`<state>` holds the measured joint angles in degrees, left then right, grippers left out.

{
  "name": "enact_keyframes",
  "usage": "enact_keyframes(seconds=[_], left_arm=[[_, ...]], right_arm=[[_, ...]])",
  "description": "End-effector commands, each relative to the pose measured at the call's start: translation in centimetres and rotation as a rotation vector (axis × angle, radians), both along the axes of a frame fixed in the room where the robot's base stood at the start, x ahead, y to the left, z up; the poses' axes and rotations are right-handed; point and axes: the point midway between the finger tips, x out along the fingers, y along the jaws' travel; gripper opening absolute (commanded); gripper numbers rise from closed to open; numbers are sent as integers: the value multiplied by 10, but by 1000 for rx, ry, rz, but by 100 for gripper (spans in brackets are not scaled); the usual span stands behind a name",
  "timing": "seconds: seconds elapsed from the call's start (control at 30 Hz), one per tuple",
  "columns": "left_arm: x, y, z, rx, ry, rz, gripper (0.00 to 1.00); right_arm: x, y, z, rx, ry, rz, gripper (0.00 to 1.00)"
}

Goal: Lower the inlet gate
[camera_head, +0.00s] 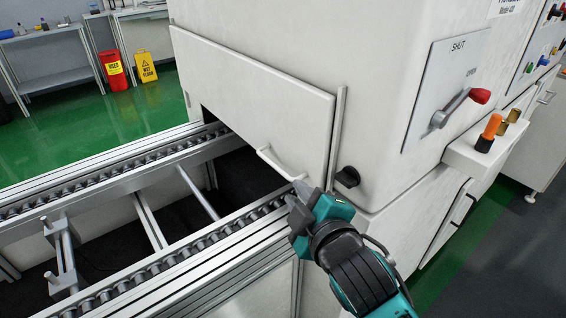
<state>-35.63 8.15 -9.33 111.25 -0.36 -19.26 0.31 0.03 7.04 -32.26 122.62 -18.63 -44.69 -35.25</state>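The inlet gate (255,100) is a flat white panel on the front of the white machine, above the roller conveyor. A dark gap shows under its lower edge at the left. A pale bar handle (283,165) is fixed near the gate's lower edge. My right gripper (300,194), grey and teal, is at the right end of the handle, over the near conveyor rail. Its fingers are seen from behind, so I cannot tell whether they touch or enclose the handle. My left gripper is not in view.
The roller conveyor (180,260) runs under the gate. A black knob (347,177) sticks out beside my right gripper. A SHUT/OPEN panel has a red-tipped lever (480,96) at OPEN. Orange and brass items (490,132) stand on a ledge.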

Motion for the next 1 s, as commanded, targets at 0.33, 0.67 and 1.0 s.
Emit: enact_keyframes(seconds=[0.33, 0.67, 1.0], left_arm=[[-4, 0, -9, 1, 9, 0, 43], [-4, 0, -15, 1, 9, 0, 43], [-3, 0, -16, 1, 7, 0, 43]], right_arm=[[57, 18, -14, 3, 1, -2, 21], [103, 33, -25, 3, 2, 0, 21], [115, 36, -27, 3, 1, -1, 21]])
